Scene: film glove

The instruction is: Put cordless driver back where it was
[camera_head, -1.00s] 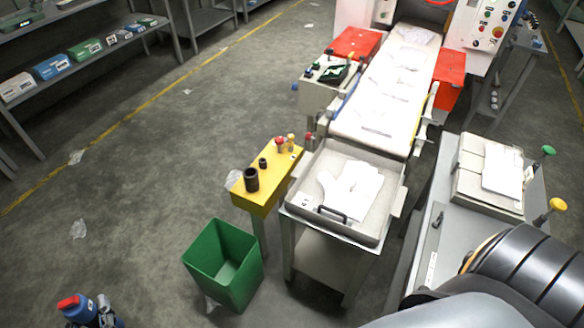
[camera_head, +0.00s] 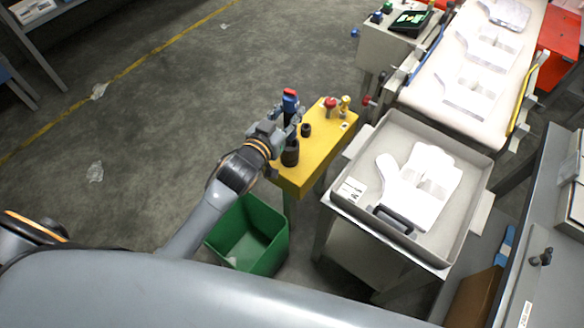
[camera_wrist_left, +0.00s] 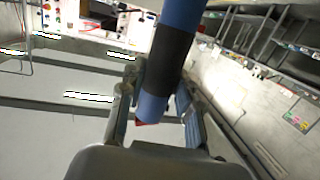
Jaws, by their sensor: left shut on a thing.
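My left gripper (camera_head: 284,130) is shut on the cordless driver (camera_head: 290,102), a blue and black tool with a red end. The gripper is at the left edge of the yellow stand (camera_head: 318,157). In the left wrist view the driver (camera_wrist_left: 172,52) runs between the fingers (camera_wrist_left: 155,100). A tall black cup-like holder (camera_head: 290,156) stands on the yellow stand, just below the gripper in the picture. A smaller black holder (camera_head: 306,130) is beside it. The driver's lower part is hidden by the gripper in the head view. My right gripper is out of view.
A green bin (camera_head: 270,262) stands on the floor below the stand. A grey tray (camera_head: 468,172) with white glove shapes (camera_head: 418,185) is to the right. Floor to the left is mostly clear.

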